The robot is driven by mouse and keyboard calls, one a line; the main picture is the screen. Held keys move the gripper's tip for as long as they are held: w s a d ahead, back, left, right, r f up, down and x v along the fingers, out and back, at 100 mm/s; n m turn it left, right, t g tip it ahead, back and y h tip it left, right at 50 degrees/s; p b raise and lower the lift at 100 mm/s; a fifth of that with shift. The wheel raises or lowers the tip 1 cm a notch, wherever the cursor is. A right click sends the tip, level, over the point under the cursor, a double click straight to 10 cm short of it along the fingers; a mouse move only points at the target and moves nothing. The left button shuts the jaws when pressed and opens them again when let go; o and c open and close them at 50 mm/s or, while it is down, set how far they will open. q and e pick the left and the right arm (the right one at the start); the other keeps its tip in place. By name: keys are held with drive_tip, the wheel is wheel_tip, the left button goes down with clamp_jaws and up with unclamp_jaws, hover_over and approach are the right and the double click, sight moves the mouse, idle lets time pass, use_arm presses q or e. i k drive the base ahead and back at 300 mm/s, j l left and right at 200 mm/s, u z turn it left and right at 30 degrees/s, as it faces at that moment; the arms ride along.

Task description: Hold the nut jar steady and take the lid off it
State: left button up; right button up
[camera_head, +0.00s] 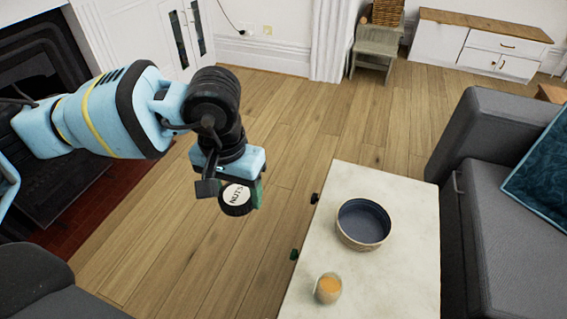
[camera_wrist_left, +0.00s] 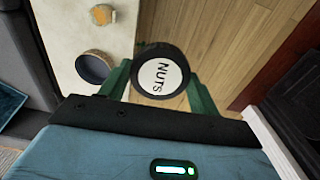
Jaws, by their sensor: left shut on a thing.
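The nut jar shows its round dark lid (camera_head: 237,199) with a white disc reading NUTS. The left wrist view shows the lid (camera_wrist_left: 161,79) between the green fingers of my left gripper (camera_wrist_left: 162,92).
Open wooden floor (camera_head: 300,130) lies behind the jar.

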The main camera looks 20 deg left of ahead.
sight(328, 289)
drive_tip(key=j+z, duration=0.35)
drive_tip(key=k+j+z, duration=0.1)
drive_tip(key=j+z, duration=0.25)
drive_tip(key=k+j+z, duration=0.1)
drive_tip(key=z, duration=0.25)
drive_tip(key=j+z, duration=0.4)
drive_tip(key=k+j+z, duration=0.15)
drive_tip(key=z, duration=0.25)
drive_tip(key=j+z, duration=0.5)
drive_tip(key=i+j+z, duration=0.1)
drive_tip(key=j+z, duration=0.2)
drive_tip(key=z, duration=0.2)
